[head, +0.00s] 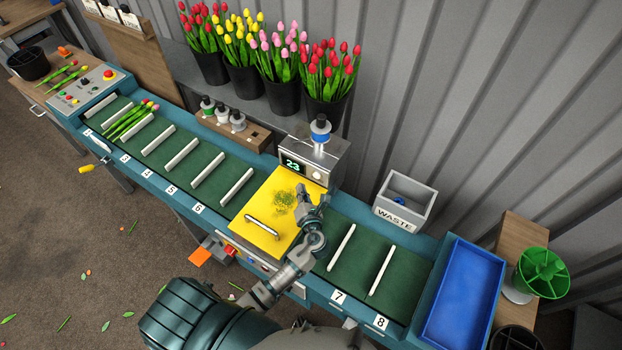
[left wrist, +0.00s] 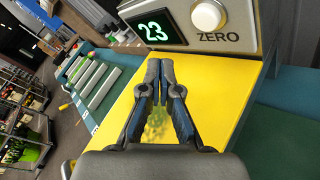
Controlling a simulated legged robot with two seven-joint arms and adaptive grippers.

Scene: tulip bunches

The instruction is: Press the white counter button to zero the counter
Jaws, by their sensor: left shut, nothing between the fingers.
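The white counter button (head: 318,175) sits on the front of the grey counter box (head: 318,150), right of a green display (head: 292,164) reading 23. In the left wrist view, the round white button (left wrist: 208,15) is at the top, above the word ZERO, beside the display (left wrist: 153,31). My left gripper (head: 304,190) is over the yellow cover in front of the box. In the left wrist view, its fingers (left wrist: 160,66) are together and empty, pointing below the display, left of and below the button. The fingertips appear apart from the box. My right gripper is not in view.
The yellow cover (head: 266,205) has a metal handle (head: 262,228). Green conveyor lanes with white dividers lie on both sides. Buckets of tulips (head: 324,110) stand behind. A waste bin (head: 404,199) and blue tray (head: 463,292) are at right.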

